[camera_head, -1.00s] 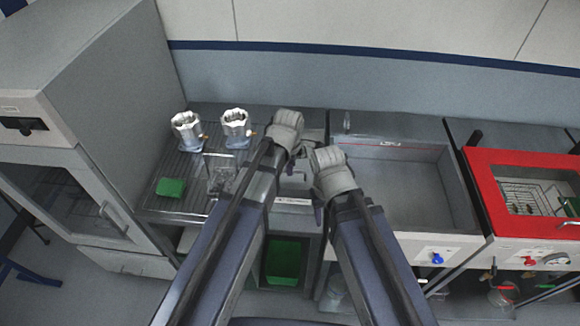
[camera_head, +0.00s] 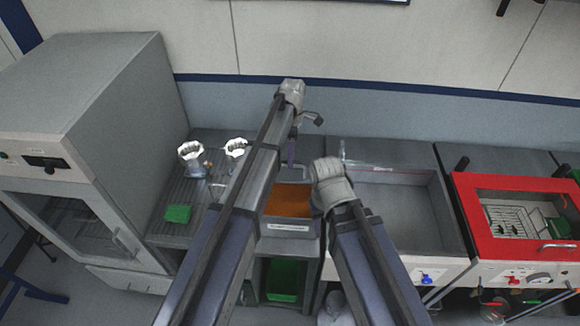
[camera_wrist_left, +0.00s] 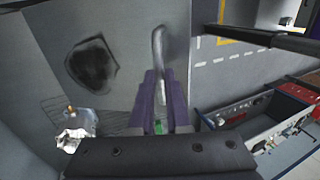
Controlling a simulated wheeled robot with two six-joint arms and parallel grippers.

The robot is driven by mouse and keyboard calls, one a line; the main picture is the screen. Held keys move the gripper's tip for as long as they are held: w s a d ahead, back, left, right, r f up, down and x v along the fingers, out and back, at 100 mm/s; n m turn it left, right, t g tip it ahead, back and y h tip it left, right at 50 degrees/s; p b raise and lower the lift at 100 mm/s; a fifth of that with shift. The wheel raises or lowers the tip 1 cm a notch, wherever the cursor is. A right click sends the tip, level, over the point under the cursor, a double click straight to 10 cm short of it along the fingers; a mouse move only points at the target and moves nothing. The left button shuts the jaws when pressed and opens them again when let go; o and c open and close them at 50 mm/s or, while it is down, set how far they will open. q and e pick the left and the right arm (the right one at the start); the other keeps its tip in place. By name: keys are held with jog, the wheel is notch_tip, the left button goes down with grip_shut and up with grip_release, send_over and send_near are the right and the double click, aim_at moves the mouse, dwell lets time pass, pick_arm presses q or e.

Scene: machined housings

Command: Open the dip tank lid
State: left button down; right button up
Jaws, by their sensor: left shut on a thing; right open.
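The dip tank (camera_head: 289,226) stands at centre with its orange liquid (camera_head: 288,201) visible from above. My left gripper (camera_head: 292,151) is raised above the tank's back. In the left wrist view, its purple fingers (camera_wrist_left: 158,92) are shut on a curved metal handle (camera_wrist_left: 159,55). The handle is on a grey panel, which looks like the raised lid (camera_wrist_left: 130,25); a dark patch marks it. In the head view the lid is mostly hidden by my left arm. My right gripper (camera_head: 320,208) is low at the tank's right side, open, its fingertips barely visible.
A ribbed drainboard with two metal housings (camera_head: 191,152) (camera_head: 236,148) and a green block (camera_head: 178,213) lies left of the tank. An empty sink (camera_head: 395,210) and a red-framed machine (camera_head: 465,225) stand to the right. A grey oven (camera_head: 110,130) is far left.

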aim_at(289, 179)
pick_arm(q)
jog(key=shift+w+r+g, duration=0.5)
jog(key=shift+w+r, duration=0.25)
jog(key=shift+w, duration=0.15)
jog(key=c, duration=0.9)
grip_release()
jog(key=s+f+t+b, duration=0.1)
jog(key=s+f+b, duration=0.1)
jog(key=f, duration=0.1)
jog(key=s+f+t+b, duration=0.1)
jog(key=s+f+t, duration=0.1)
jog(key=s, duration=0.1)
jog(key=shift+s+a+f+b, duration=0.1)
jog(key=shift+s+f+b, duration=0.25)
jog(key=shift+f, duration=0.05)
jog(key=shift+s+f+t+b, duration=0.55)
jog(key=shift+f+t+b, duration=0.1)
jog(key=shift+f+b, duration=0.65)
jog(key=shift+s+f+t+b, duration=0.5)
jog(key=shift+f+t+b, duration=0.2)
jog(key=shift+f+b, duration=0.6)
jog(key=shift+s+f+t+b, duration=0.55)
jog(key=shift+f+t+b, duration=0.1)
jog(key=shift+f+b, duration=0.65)
jog(key=shift+r, duration=0.1)
